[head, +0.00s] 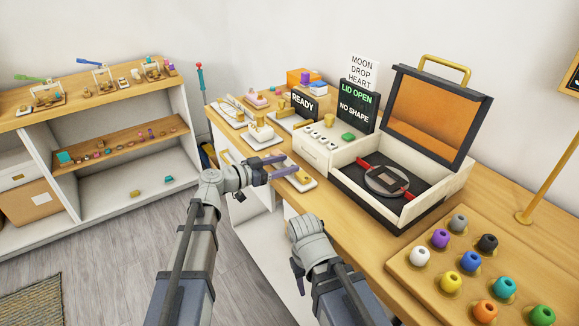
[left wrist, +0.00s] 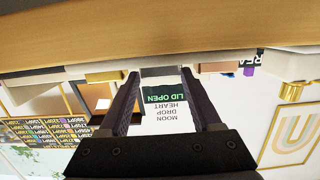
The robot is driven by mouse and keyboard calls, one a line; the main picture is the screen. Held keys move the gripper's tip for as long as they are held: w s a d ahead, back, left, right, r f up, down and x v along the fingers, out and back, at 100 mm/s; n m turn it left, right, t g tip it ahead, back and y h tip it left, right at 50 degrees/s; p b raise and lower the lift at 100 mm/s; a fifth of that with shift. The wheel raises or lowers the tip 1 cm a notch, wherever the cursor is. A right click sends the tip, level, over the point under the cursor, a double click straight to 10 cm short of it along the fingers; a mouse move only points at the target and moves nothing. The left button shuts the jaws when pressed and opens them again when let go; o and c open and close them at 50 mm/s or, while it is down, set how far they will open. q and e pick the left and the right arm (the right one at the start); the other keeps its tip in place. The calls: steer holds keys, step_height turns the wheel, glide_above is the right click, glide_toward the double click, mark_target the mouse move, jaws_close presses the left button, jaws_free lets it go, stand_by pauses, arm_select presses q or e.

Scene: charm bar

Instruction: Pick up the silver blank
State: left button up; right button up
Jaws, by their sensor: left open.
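I cannot make out the silver blank for sure in either view. Small white trays with pieces lie along the counter's front left edge; one tray (head: 302,184) with a gold-coloured piece is just beyond and below my left gripper (head: 291,162). The left gripper is open, with nothing seen held between its dark fingers. In the left wrist view the open fingers (left wrist: 163,78) frame a small grey block-like shape, too unclear to name.
An open press case (head: 440,205) with red handles inside stands on the counter, beside signs reading "LID OPEN" (head: 357,104) and "READY" (head: 303,105). A wooden board (head: 408,262) with several coloured beads is at right. Shelves (head: 120,145) stand at left over clear floor.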

arm_select(q)
steer(key=b+x, duration=0.1)
steer(key=x, duration=0.4)
steer(key=shift+w+d+f, duration=0.1)
steer(key=shift+f, duration=0.1)
steer(key=c, duration=1)
steer(key=shift+r, duration=0.2)
step_height(320, 180, up, 10)
steer(key=p, duration=1)
steer(key=shift+f, duration=0.15)
